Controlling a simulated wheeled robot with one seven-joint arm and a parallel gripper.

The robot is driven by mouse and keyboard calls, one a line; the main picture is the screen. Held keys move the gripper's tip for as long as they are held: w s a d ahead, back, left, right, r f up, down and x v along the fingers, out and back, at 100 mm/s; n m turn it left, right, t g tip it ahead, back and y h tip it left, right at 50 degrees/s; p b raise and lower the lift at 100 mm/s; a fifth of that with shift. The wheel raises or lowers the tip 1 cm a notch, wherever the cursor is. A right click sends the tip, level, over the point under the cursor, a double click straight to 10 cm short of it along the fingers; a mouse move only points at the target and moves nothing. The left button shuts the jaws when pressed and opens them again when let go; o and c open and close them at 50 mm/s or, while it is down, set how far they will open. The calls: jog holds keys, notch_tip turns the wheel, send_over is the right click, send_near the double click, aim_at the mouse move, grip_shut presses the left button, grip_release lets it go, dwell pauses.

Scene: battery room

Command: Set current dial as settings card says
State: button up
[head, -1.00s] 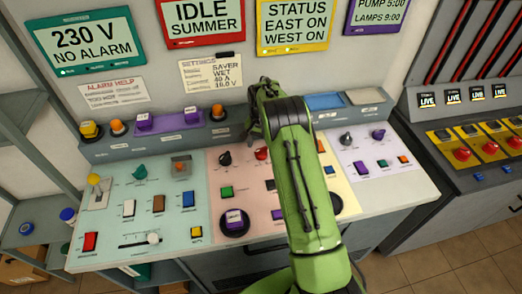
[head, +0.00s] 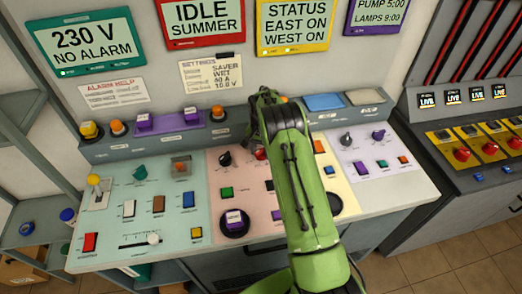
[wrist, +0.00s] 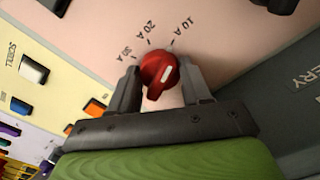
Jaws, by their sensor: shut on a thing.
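The red current dial (wrist: 160,70) sits between the two fingers of my gripper (wrist: 162,88) in the wrist view, and the gripper is shut on it.
A black knob (head: 225,159) and a green button (head: 226,192) lie left of the dial on the pink panel. In the wrist view a white SCROLL switch (wrist: 34,72) and an orange button (wrist: 95,107) lie to the left. A dark battery-labelled face (wrist: 295,95) is close on the right.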

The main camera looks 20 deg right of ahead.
jog(key=n+b, duration=0.1)
jog(key=n, duration=0.2)
jog(key=n+b, duration=0.2)
jog(key=n, duration=0.2)
jog(key=shift+n, duration=0.3)
jog(key=n, duration=0.4)
jog(key=shift+n+b, duration=0.3)
jog(key=shift+b, duration=0.1)
jog(key=n, duration=0.3)
jog(key=shift+n+b, duration=0.3)
jog(key=n+b, duration=0.1)
jog(key=n, duration=0.4)
jog(key=n+b, duration=0.1)
jog(key=n, duration=0.5)
jog(key=shift+w, duration=0.1)
jog(key=shift+r, duration=0.1)
jog(key=o, duration=1.1)
